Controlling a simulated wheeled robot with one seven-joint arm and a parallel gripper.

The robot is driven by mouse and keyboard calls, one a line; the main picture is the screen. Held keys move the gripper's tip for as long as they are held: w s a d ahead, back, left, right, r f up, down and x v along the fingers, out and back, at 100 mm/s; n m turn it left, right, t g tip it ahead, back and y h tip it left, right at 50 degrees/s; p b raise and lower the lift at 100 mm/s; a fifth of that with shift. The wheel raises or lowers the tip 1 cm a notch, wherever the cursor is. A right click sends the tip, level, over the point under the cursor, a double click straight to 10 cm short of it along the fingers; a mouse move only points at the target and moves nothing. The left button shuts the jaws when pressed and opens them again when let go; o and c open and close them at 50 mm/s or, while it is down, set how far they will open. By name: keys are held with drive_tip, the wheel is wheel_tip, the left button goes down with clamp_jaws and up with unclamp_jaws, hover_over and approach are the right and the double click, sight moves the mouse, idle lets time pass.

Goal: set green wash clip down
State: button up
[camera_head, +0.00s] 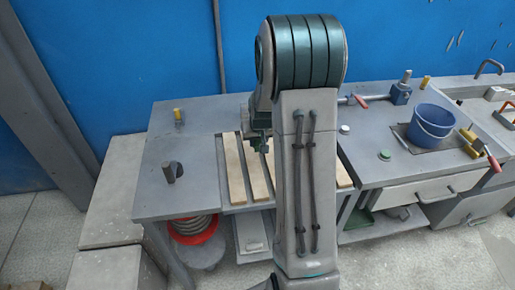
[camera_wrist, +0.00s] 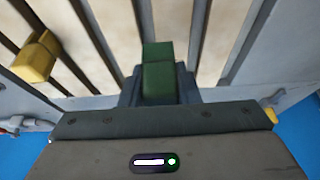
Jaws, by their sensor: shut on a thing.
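The green wash clip (camera_wrist: 158,75) shows in the wrist view as a green, block-like piece between the dark fingers of my gripper (camera_wrist: 160,88). My gripper is shut on it. In the head view my gripper (camera_head: 261,138) points down over the wooden slats (camera_head: 234,168), left of my raised arm. A small dark green patch shows at its tip there. I cannot tell whether the clip touches the slats. My arm hides part of the slatted area.
A blue bucket (camera_head: 431,123) stands on the right bench. A red-handled clamp (camera_head: 360,101) lies behind it, to the left. A dark upright piece (camera_head: 172,171) and a yellow-topped piece (camera_head: 178,115) stand on the left bench, with bare surface between. A yellow block (camera_wrist: 36,58) shows in the wrist view.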

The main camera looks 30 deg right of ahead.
sight(257, 148)
drive_tip(key=shift+a+f, duration=0.3)
drive_tip(key=shift+f, duration=0.15)
drive_tip(key=shift+f+p, duration=0.35)
drive_tip(key=shift+f, duration=1.4)
drive_tip(key=shift+f, duration=0.2)
drive_tip(key=o, duration=1)
drive_tip(key=shift+r, duration=0.1)
drive_tip(key=shift+c, duration=0.2)
